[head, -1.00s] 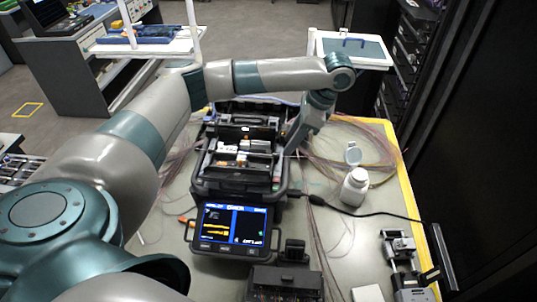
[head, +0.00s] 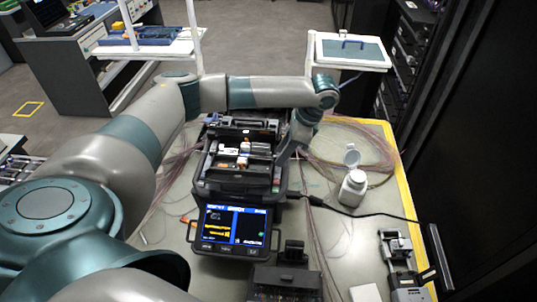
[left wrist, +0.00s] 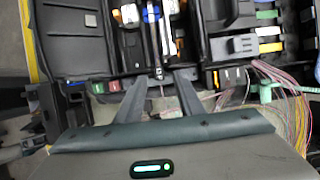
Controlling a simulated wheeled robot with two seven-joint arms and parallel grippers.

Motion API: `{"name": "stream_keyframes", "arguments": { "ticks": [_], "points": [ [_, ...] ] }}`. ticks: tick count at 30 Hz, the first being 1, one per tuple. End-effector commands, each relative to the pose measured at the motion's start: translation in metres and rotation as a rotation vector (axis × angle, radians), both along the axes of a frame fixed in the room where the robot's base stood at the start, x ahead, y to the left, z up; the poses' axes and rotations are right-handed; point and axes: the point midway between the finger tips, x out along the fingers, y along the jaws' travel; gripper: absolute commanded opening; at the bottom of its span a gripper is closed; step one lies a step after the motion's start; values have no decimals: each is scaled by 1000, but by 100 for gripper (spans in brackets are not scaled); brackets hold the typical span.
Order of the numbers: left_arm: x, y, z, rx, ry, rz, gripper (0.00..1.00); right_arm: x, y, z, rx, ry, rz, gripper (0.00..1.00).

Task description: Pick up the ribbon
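The black fusion splicer (head: 238,185) stands on the table with its lid up and its screen lit. Bundles of thin pinkish fibers (head: 350,140) lie on the table around it, and some also show right of the fingers in the left wrist view (left wrist: 285,98). I cannot single out one ribbon among them. My left gripper (head: 281,158) reaches down at the splicer's right side. My right gripper is not seen.
A white bottle (head: 353,188) with its cap open stands right of the splicer. A black cable (head: 365,214) runs across the table. A small device (head: 397,246) is at the right edge, and a black box (head: 286,283) is at the front.

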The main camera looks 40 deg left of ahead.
Motion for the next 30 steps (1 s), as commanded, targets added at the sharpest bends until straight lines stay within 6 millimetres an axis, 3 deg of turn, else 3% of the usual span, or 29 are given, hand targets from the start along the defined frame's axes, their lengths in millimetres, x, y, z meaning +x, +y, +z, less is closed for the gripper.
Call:
{"name": "stream_keyframes", "arguments": {
  "ticks": [13, 17, 18, 30],
  "points": [
    [0, 0, 0, 0, -1, 0, 34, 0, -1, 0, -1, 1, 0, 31],
    [0, 0, 0, 0, -1, 0, 3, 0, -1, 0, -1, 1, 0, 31],
    [0, 0, 0, 0, -1, 0, 0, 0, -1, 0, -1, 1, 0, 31],
    [0, 0, 2, 0, -1, 0, 0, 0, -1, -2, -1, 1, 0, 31]
  ]
}}
